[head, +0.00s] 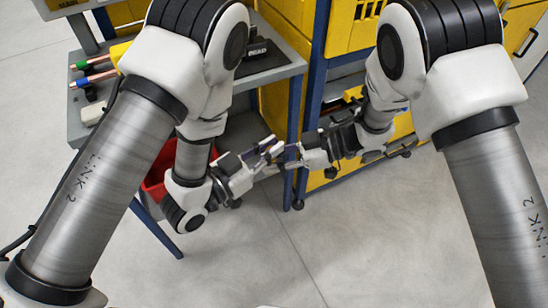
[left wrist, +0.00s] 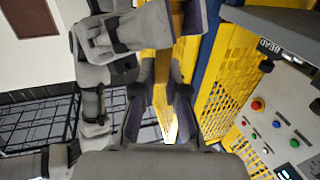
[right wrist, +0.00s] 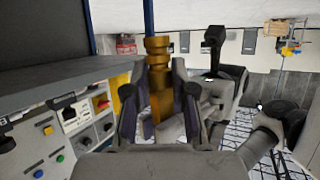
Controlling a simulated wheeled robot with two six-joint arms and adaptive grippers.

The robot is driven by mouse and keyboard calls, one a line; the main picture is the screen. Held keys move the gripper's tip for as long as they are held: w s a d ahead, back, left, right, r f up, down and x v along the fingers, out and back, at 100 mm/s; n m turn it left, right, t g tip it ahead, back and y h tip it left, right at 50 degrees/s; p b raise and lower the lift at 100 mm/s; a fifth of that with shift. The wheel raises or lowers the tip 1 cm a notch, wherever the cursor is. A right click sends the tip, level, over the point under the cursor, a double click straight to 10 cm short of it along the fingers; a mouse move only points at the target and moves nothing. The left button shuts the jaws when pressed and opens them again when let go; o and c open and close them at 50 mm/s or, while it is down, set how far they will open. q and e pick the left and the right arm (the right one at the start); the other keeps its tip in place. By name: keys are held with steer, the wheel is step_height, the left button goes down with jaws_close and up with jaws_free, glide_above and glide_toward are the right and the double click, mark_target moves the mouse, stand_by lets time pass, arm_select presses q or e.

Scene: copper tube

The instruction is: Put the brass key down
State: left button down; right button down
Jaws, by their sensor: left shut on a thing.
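My left gripper (head: 268,157) and my right gripper (head: 302,159) meet tip to tip in the head view, above the floor in front of the yellow cabinet. In the right wrist view the brass key (right wrist: 158,78) stands between the right fingers, with a ridged upper end. In the left wrist view a bright golden piece (left wrist: 167,115), likely the key, shows between the left fingers. The left gripper is shut on it. I cannot tell whether the right fingers press on it or only stand around it. In the head view the grippers hide most of the key.
A grey workbench (head: 272,70) stands behind the left arm, with copper-tipped tools (head: 90,80) on it. A red bin (head: 153,183) is beneath it. The yellow cabinet (head: 345,35) stands behind the grippers. The floor (head: 330,240) in front is clear.

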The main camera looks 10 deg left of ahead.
arm_select(q)
steer(key=c, duration=1.1)
jaws_free()
steer(key=shift+s, duration=0.1)
steer(key=shift+c, duration=0.2)
arm_select(e)
steer(key=shift+w, duration=0.15)
